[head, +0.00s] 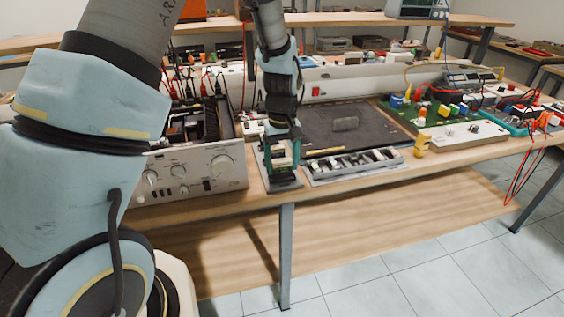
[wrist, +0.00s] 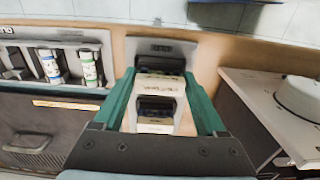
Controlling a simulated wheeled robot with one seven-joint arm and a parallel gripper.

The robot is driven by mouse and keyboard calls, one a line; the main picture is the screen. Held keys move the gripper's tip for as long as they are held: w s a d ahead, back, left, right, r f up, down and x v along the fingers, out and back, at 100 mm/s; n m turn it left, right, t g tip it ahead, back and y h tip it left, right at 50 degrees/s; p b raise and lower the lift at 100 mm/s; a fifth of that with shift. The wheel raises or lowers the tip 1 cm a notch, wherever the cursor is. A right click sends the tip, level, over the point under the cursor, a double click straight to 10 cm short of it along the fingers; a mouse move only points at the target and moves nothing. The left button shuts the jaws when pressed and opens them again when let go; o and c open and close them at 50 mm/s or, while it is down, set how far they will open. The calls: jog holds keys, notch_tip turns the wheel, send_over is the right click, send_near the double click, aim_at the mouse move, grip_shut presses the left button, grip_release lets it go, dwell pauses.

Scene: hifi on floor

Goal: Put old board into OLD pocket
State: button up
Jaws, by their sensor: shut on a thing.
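My gripper (head: 281,158) reaches down over the front edge of the bench, between the silver amplifier and the grey rack. In the wrist view its two green fingers (wrist: 163,104) are shut on the old board (wrist: 160,86), a small cream piece with dark parts. The board (head: 281,155) shows only partly between the fingers in the head view. Just beneath it is a grey tray-like holder (head: 287,186), likely the OLD pocket; its grey end (wrist: 162,48) shows beyond the board in the wrist view. I cannot read its label or tell whether the board touches it.
The open silver amplifier (head: 190,172) stands close on the left. A grey rack with slots (head: 352,165) lies close on the right, with a dark mat (head: 350,128) behind it. A white panel (head: 465,134) and cluttered wires lie farther right.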

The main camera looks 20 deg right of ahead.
jog(key=shift+f+b, duration=0.3)
jog(key=shift+f, duration=0.3)
dwell(0.3)
jog(key=o, duration=1.3)
jog(key=shift+o, duration=0.2)
jog(key=shift+r, duration=0.1)
notch_tip(320, 180, up, 11)
jog(key=shift+f+b, duration=0.15)
jog(key=shift+b, duration=0.9)
